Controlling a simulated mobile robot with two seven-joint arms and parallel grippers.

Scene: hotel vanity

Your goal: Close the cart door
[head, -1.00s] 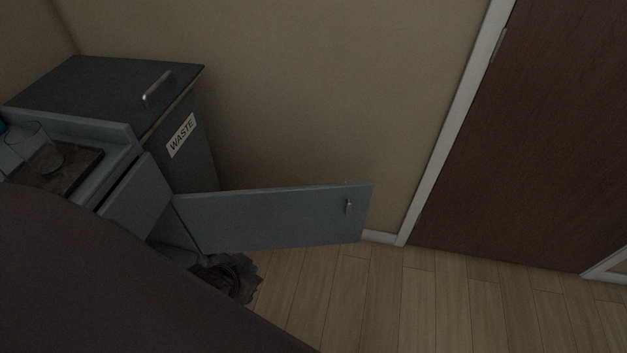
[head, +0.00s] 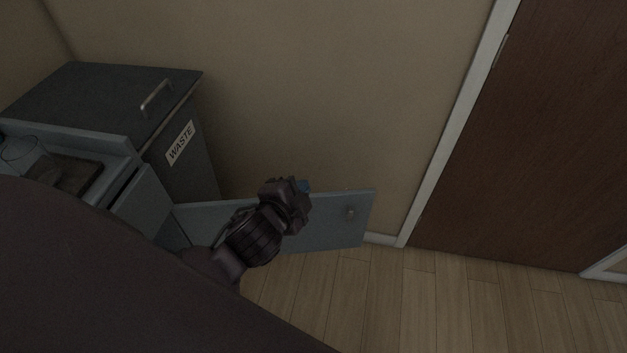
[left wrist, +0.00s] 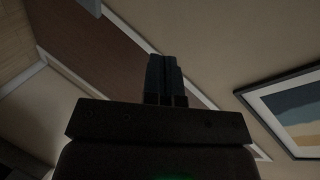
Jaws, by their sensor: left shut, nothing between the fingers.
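The cart door (head: 334,226) is a flat grey panel with a small metal handle (head: 350,213) near its free end. It stands swung wide open, sticking out to the right from the grey cart (head: 146,211) at the left of the head view. My left gripper (head: 303,186) is in front of the door in that view, near its upper edge and left of the handle. I cannot tell whether it touches the door. In the left wrist view the left gripper's fingers (left wrist: 164,78) are together with nothing between them. My right gripper is not in view.
A dark bin labelled WASTE (head: 181,141) stands behind the cart. A glass (head: 27,154) and a dark tray (head: 80,177) are on the cart top. A brown room door (head: 540,130) is at the right. The wooden floor (head: 440,295) is clear.

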